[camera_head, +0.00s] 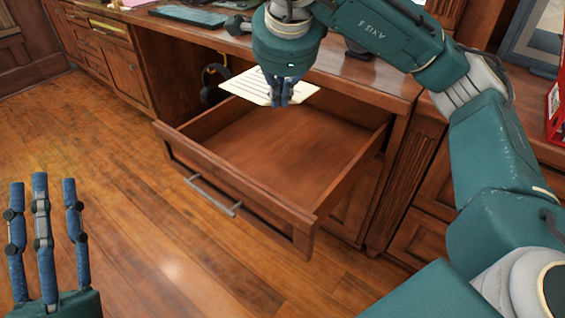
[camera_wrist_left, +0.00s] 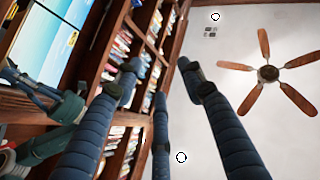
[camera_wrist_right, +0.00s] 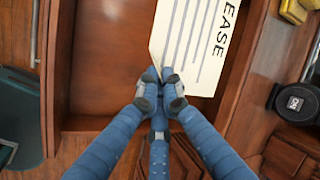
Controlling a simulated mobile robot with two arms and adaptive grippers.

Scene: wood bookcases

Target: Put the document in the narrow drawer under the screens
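The document (camera_head: 250,87) is a pale sheet with printed lines, held above the back part of the open drawer (camera_head: 265,150). The drawer is pulled out under the desk and its visible floor is bare. My right gripper (camera_head: 278,100) is shut on the document's edge. In the right wrist view the blue fingertips (camera_wrist_right: 160,85) meet at the document (camera_wrist_right: 195,45), which shows large letters reading "EASE". My left gripper (camera_head: 42,200) is open and empty at the lower left, fingers pointing up. In the left wrist view its fingers (camera_wrist_left: 165,95) are spread. Screens (camera_wrist_left: 55,40) show there.
The desk top (camera_head: 370,85) runs above the drawer, with a keyboard (camera_head: 190,15) on it. Black headphones (camera_head: 213,82) hang beneath it, left of the document. A metal handle (camera_head: 212,197) is on the drawer front. The wood floor at left is clear.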

